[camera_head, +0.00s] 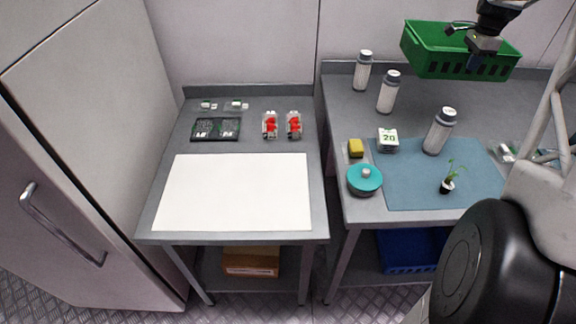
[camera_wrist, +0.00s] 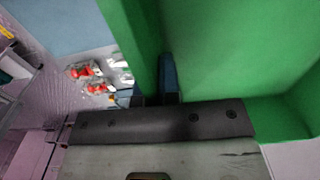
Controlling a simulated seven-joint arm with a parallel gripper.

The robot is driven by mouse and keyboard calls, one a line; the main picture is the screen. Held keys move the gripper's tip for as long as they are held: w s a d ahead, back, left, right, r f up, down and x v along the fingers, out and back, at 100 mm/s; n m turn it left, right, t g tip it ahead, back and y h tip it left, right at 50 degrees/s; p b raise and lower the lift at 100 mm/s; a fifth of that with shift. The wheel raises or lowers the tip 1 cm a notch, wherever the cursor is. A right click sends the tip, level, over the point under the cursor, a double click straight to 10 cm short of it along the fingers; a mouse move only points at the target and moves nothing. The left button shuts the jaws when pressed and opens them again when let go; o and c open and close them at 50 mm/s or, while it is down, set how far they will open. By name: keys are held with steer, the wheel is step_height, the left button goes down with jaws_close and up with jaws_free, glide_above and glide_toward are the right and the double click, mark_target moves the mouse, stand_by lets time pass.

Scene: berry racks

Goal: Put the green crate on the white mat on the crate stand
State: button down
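The green crate (camera_head: 424,57) is at the upper right of the head view and appears held up above the back of the right table. My gripper (camera_head: 480,60) is at the crate's near wall, with its fingers shut on that wall. In the wrist view, my fingers (camera_wrist: 154,92) sit either side of the green crate's wall (camera_wrist: 132,28), and the crate's green inside fills the right. The white mat (camera_head: 235,192) lies flat and bare on the front of the left grey stand (camera_head: 160,218).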

steer(key=s+a+r, duration=0.1)
steer(key=s+a, duration=0.1)
steer(key=a, duration=1)
steer(key=s+a+r, duration=0.1)
steer(key=a+r, duration=0.1)
steer(key=a, duration=1)
steer(key=s+a, duration=1.2)
steer(key=a, duration=0.3)
steer(key=s+a, duration=1.2)
steer(key=a, duration=0.4)
steer(key=s+a+f, duration=0.2)
steer(key=s+a, duration=0.1)
steer(key=s, duration=0.6)
steer(key=s+a+f, duration=0.2)
steer(key=s+a, duration=0.1)
steer(key=s, duration=0.6)
step_height(320, 180, down, 17)
steer(key=shift+s+d+f, duration=0.2)
steer(key=shift+d, duration=0.05)
steer(key=shift+w, duration=0.1)
steer(key=w+a+f, duration=0.1)
steer(key=w+a, duration=0.8)
steer(key=w, duration=0.3)
steer(key=shift+w+a+f, duration=0.25)
steer(key=shift+a, duration=0.15)
